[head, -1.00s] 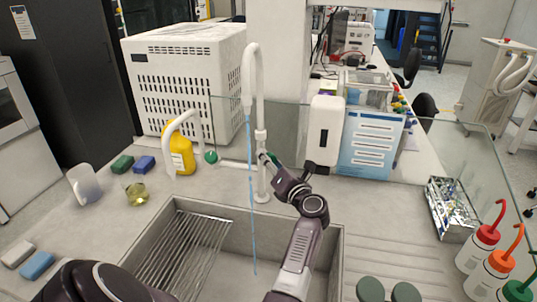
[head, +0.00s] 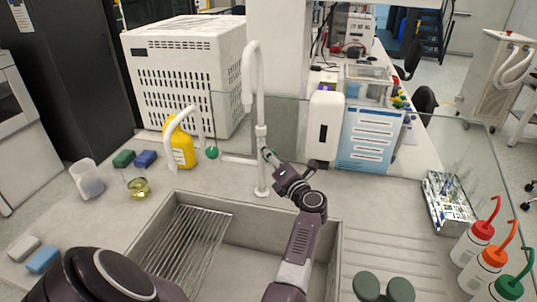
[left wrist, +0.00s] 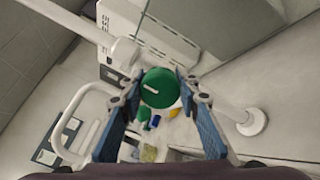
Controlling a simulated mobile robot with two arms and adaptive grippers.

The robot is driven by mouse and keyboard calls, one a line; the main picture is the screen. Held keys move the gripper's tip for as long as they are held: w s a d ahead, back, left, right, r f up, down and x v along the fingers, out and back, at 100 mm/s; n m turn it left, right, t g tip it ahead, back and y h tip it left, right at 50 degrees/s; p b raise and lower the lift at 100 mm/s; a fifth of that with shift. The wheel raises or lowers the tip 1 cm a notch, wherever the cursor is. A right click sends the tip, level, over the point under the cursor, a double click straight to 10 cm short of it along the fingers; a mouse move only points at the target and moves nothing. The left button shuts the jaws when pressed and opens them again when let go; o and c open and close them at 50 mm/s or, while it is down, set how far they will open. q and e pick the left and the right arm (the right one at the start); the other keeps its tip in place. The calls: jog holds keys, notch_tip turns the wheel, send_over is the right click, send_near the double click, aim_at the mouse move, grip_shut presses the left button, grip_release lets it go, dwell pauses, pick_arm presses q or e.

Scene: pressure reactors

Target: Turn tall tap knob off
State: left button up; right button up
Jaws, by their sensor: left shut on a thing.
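The tall white tap (head: 262,120) stands behind the sink (head: 255,215), its spout bending over at the top. No water stream shows under its spout. Its green knob (head: 267,152) sits on the right side of the post, partly hidden by my left gripper (head: 272,160). In the left wrist view the round green knob (left wrist: 160,88), with a white mark, lies between the two blue-padded fingers of my left gripper (left wrist: 158,98). The gripper is shut on it. My right gripper is not in view.
A shorter white tap with another green knob (head: 212,153) stands left of the tall one. A yellow bottle (head: 183,150) is behind it. Wash bottles (head: 483,262) stand at right front.

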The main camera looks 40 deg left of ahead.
pick_arm(q)
jog(key=o, duration=1.2)
jog(key=shift+a, duration=0.1)
